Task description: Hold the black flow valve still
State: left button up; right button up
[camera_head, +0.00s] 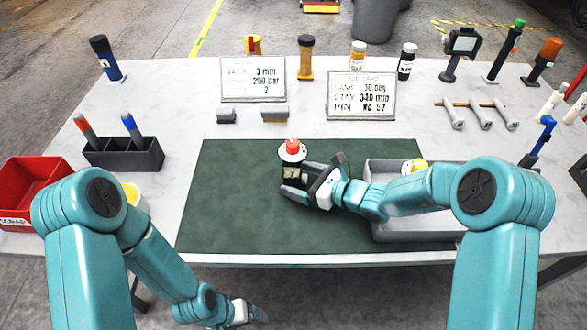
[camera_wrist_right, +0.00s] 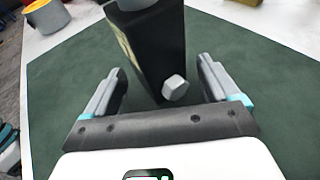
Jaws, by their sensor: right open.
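The black flow valve (camera_head: 291,173) stands upright on the dark green mat (camera_head: 230,200), with a white collar and a red cap on top. My right gripper (camera_head: 310,183) is low over the mat at the valve's right side and open. In the right wrist view the black valve body (camera_wrist_right: 158,45) with a grey hex bolt is between the two spread fingers (camera_wrist_right: 160,82), with a visible gap on each side. The valve's top is out of that view. My left gripper (camera_head: 250,313) hangs low in front of the table's front edge; its jaw opening is unclear.
A grey tray (camera_head: 400,229) lies right of the mat, under my right forearm, with a yellow item in it. Two sign cards (camera_head: 253,79) (camera_head: 361,96) and several bottles stand behind. A dark holder (camera_head: 125,154) and red bin (camera_head: 22,185) are left. The mat's left part is clear.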

jog(key=shift+w+a+f, duration=0.15)
jog(key=shift+w+a, duration=0.2)
jog(key=shift+a, duration=0.15)
jog(key=c, duration=1.4)
